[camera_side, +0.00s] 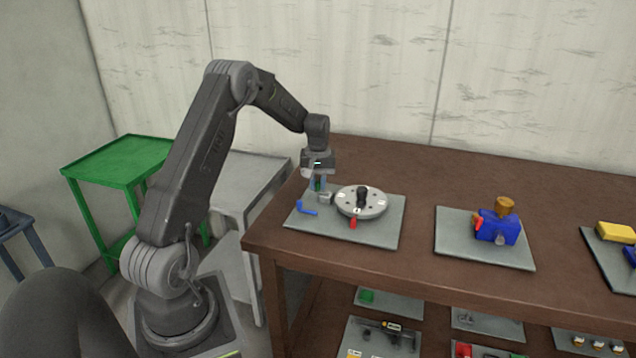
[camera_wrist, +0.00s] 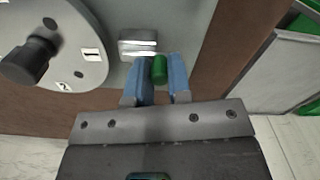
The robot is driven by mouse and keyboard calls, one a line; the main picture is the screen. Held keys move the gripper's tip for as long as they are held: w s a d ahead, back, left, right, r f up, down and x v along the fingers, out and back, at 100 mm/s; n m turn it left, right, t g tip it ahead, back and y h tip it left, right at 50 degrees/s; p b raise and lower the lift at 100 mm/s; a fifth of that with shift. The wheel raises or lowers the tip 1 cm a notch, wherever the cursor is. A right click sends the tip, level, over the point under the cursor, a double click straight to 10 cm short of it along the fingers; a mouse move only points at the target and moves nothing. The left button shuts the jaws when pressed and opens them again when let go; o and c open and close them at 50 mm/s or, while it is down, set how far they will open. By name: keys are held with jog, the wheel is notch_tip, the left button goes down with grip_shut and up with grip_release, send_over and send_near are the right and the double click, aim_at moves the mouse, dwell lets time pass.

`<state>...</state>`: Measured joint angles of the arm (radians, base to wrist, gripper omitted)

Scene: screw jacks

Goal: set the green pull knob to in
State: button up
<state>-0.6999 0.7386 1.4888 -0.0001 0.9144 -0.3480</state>
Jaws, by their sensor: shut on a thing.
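The green pull knob (camera_wrist: 159,69) is between the two blue fingers of my gripper (camera_wrist: 162,78) in the wrist view. The fingers are shut on it. A silvery metal block (camera_wrist: 137,45) sits right by the knob, on the grey plate. In the side view my gripper (camera_side: 318,186) is low over the left part of the plate, and only a little green shows between the fingers. How far the knob stands out from the block cannot be told.
A grey dial (camera_side: 372,206) with a black handle stands right of my gripper on the grey plate (camera_side: 385,236). A blue lever (camera_side: 306,209) and a red piece (camera_side: 352,223) are close by. A blue vise-like device (camera_side: 497,229) stands farther right on the brown bench.

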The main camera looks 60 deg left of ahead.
grip_shut()
jog(key=shift+w+d, duration=0.9)
jog(key=shift+w, duration=0.05)
jog(key=o, duration=0.7)
grip_release()
jog(key=shift+r, duration=0.1)
notch_tip(320, 180, up, 14)
jog(key=shift+f, duration=0.15)
